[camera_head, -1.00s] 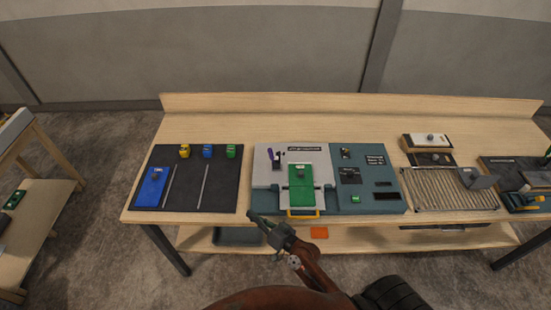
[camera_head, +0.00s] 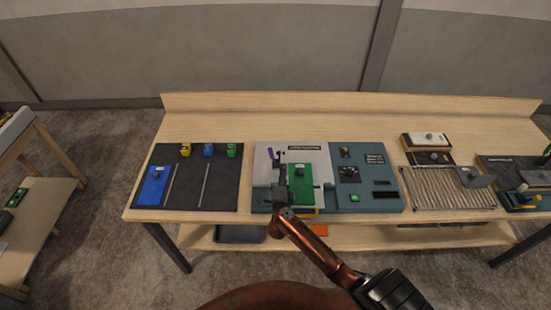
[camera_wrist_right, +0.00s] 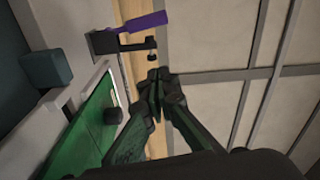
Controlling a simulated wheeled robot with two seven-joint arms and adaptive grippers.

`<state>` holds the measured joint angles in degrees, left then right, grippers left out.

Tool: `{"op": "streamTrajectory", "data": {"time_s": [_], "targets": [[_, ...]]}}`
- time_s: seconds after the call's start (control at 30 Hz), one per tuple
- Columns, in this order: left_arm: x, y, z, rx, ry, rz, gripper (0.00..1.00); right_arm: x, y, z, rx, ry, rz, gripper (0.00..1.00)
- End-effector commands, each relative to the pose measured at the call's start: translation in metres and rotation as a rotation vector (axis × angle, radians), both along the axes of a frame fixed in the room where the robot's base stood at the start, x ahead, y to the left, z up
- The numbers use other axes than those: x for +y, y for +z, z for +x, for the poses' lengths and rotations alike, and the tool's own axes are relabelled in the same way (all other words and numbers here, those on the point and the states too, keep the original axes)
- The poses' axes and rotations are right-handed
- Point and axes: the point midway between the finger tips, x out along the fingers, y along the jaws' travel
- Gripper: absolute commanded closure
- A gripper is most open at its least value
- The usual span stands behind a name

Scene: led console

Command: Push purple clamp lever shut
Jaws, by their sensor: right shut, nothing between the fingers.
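The purple clamp lever (camera_head: 271,154) stands up at the back left of the grey console plate (camera_head: 318,160). In the right wrist view the purple lever (camera_wrist_right: 146,22) sticks out from a dark clamp base (camera_wrist_right: 104,42), with a black tip (camera_wrist_right: 151,56) beside it. My right gripper (camera_head: 280,165) is over the plate, left of the green board and just in front of the lever. In the right wrist view my right gripper (camera_wrist_right: 156,78) has its fingertips together, empty, close to the black tip; contact cannot be told. My left gripper is not in view.
A green board (camera_head: 302,184) with a dark knob lies right of my gripper. A teal panel (camera_head: 368,200) with switches is further right. A dark mat (camera_head: 222,190) with a blue block and small coloured blocks is on the left. The bench behind the console is clear.

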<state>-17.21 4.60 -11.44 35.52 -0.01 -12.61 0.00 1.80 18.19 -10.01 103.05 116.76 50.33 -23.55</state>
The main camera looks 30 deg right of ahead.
Motion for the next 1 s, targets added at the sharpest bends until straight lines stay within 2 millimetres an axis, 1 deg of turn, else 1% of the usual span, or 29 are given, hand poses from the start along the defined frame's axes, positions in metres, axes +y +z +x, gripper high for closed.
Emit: {"op": "streamTrajectory", "data": {"time_s": [0.03, 0.1, 0.27, 0.4, 0.6, 1.0], "targets": [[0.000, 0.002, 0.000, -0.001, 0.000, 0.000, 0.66, -0.008, 0.003, 0.010, -0.002, -0.001, -0.003, 1.00], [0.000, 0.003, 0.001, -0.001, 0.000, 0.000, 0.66, -0.016, 0.003, 0.022, -0.002, -0.001, -0.004, 1.00], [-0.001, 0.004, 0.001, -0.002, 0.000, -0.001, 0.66, -0.034, 0.003, 0.048, -0.001, 0.000, -0.003, 1.00], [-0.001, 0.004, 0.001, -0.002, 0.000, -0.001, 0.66, -0.018, -0.002, 0.064, -0.002, 0.001, 0.001, 1.00], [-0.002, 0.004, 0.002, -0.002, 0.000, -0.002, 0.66, -0.009, -0.005, 0.075, -0.001, 0.001, 0.000, 1.00], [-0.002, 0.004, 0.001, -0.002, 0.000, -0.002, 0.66, -0.007, -0.005, 0.076, -0.001, 0.001, 0.000, 1.00]]}}
